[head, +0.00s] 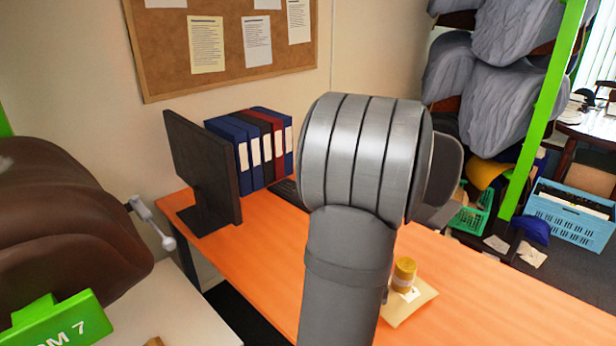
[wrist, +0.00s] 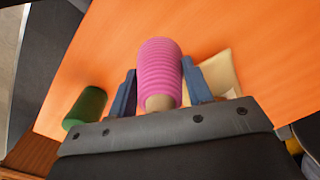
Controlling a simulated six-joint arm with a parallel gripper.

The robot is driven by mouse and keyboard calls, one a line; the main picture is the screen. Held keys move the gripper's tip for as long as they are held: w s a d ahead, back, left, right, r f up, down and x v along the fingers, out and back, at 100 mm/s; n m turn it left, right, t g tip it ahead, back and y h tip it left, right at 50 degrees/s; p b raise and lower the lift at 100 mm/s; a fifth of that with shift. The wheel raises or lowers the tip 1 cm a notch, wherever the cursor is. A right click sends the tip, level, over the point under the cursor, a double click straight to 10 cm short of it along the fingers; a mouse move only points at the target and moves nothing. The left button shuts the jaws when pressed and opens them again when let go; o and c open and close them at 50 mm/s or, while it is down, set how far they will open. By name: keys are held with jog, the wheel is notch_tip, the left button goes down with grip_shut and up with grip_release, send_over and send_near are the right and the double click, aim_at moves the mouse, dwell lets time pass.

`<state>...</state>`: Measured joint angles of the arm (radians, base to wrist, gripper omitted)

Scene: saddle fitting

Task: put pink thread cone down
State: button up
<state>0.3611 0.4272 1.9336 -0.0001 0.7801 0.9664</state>
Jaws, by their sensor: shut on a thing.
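The pink thread cone (wrist: 158,62) shows in the wrist view, ribbed pink with a pale bare end toward my gripper's body. My gripper (wrist: 159,70) is shut on it, with one blue finger on each side. Behind it is the orange desk top (wrist: 115,45); I cannot tell whether the cone touches the desk. In the head view my own arm covers the middle of the desk (head: 260,262), and the cone and fingers are hidden.
A green cylinder (wrist: 86,108) is left of the gripper in the wrist view. A padded envelope (head: 412,302) with a yellow jar (head: 404,272) lies on the desk. A monitor (head: 203,170) and several binders (head: 250,150) stand at the back. Bare desk lies at right.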

jog(key=w+a+f+n, duration=0.3)
jog(key=w+a+n, duration=1.1)
jog(key=w+n, duration=0.1)
jog(key=shift+w+a+f, duration=0.2)
jog(key=shift+w+f, duration=0.15)
jog(key=shift+f, duration=0.05)
